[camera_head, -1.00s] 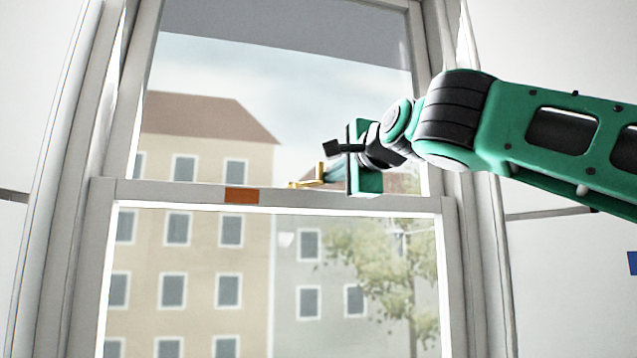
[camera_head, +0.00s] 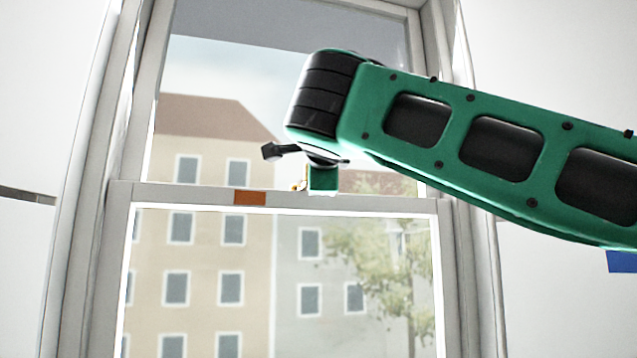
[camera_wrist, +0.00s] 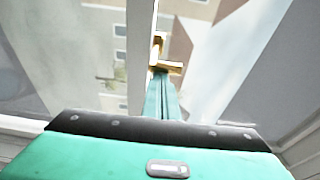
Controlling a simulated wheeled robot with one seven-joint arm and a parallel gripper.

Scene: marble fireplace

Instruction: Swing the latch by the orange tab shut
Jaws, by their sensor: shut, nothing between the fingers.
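The window's brass latch (camera_wrist: 160,55) shows in the wrist view, just beyond my fingertips, with one arm sticking out to the right. In the head view only a small bit of the latch (camera_head: 299,185) shows, beside my gripper's green body. The orange tab (camera_head: 250,198) sits on the front of the sash rail, to the left of the latch. My gripper (camera_wrist: 162,78) is shut and empty, its teal fingers together and pointing at the latch. I cannot tell whether the tips touch it.
The white sash rail (camera_head: 390,205) runs across the window below my gripper. The tall window frame (camera_head: 465,260) stands at the right, behind my arm. Glass panes lie above and below the rail. A blue patch (camera_head: 622,261) is at the right edge.

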